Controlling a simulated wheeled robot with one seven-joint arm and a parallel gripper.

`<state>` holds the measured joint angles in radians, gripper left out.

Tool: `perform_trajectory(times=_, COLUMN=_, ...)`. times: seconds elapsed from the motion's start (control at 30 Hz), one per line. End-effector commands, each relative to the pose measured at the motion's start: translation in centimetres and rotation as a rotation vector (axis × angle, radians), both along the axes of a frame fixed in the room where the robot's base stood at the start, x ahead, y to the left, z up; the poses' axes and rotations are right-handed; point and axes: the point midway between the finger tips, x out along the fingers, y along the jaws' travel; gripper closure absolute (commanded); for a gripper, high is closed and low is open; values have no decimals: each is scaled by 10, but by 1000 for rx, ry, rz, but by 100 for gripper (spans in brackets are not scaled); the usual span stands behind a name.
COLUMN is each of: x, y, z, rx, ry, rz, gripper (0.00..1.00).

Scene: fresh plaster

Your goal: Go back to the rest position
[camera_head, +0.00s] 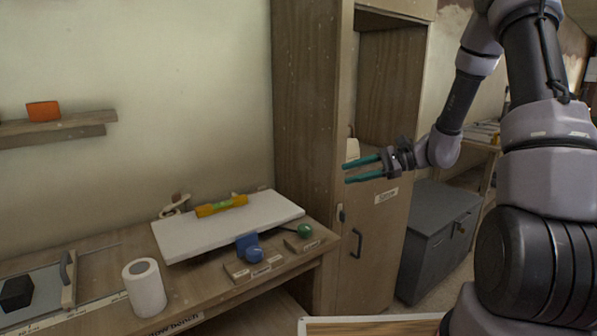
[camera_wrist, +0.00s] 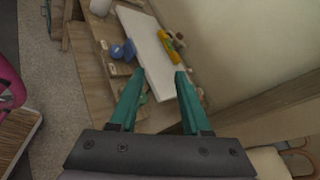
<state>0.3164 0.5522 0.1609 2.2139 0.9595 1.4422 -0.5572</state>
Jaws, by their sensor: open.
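My gripper (camera_head: 363,169) has two teal fingers. In the head view it is held out to the left in front of the tall wooden cabinet (camera_head: 306,130), higher than the bench top. The fingers are apart with nothing between them. In the wrist view my gripper (camera_wrist: 160,78) also shows open and empty, above the bench (camera_wrist: 95,60) and its white board (camera_wrist: 148,50). My arm comes in from the right side of the head view.
The bench (camera_head: 190,285) carries a white board (camera_head: 230,226) with a yellow level (camera_head: 221,206), a white roll (camera_head: 145,287), a blue knob (camera_head: 254,254) and a green knob (camera_head: 305,231). A shelf (camera_head: 60,128) holds an orange block (camera_head: 43,111). A grey chest (camera_head: 436,235) stands right of the cabinet.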

Motion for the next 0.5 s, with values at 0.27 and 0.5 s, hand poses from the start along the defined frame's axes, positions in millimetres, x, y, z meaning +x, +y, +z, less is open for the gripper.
perform_trajectory(times=0.27, x=-73, y=-1, z=68, rx=-358, ry=-198, rz=223, gripper=52)
perform_trajectory(times=0.5, x=-128, y=-23, z=113, rx=-676, ry=-395, rz=318, gripper=52)
